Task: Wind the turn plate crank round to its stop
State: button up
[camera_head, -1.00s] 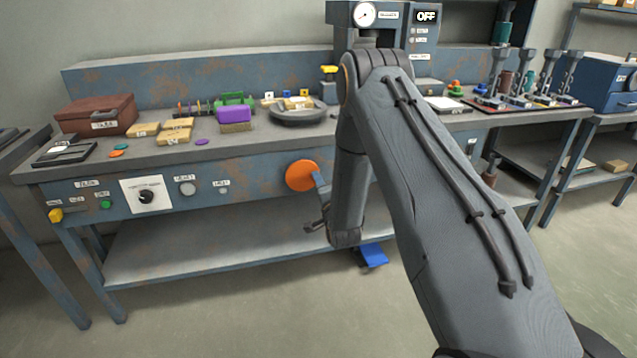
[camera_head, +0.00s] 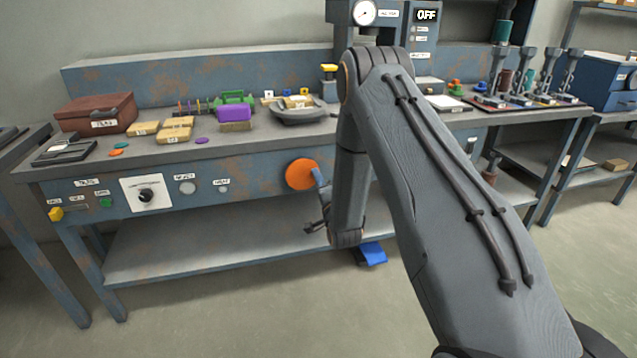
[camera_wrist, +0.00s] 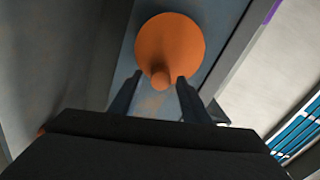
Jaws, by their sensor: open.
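The turn plate crank shows as an orange disc (camera_head: 301,174) on the front panel of the bench, below the round turn plate (camera_head: 299,115) on the bench top. In the wrist view the orange disc (camera_wrist: 170,46) is straight ahead, with a small orange knob (camera_wrist: 160,80) standing out from its lower edge. My gripper (camera_wrist: 154,90) is open, its two dark fingers on either side of the knob. I cannot tell whether either finger touches it. In the head view my gripper is mostly hidden behind my arm, close to the disc.
A dial panel (camera_head: 147,194) and small buttons lie left of the crank on the same front panel. A lower shelf (camera_head: 200,250) runs beneath, with a blue pedal-like piece (camera_head: 371,254) near the floor.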

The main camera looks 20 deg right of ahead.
jog(key=s, duration=0.7)
jog(key=s+a+r+n+g+p, duration=0.2)
jog(key=s+r+n+g+p, duration=0.45)
jog(key=s+r+g, duration=0.2)
jog(key=s+r+n+g+p, duration=0.1)
jog(key=s+r+n+g, duration=0.2)
jog(key=s, duration=0.7)
jog(key=s+a+r+n+g+p, duration=0.1)
jog(key=s+r, duration=0.4)
jog(key=s, duration=0.6)
jog(key=s+a+r+n+g+p, duration=0.1)
jog(key=s+r+n+g, duration=0.3)
jog(key=s, duration=0.7)
jog(key=shift+a+r+n+g+p, duration=0.15)
jog(key=shift+r+n+g+p, duration=0.2)
jog(key=shift+r+g+p, duration=0.35)
jog(key=shift+f, duration=0.1)
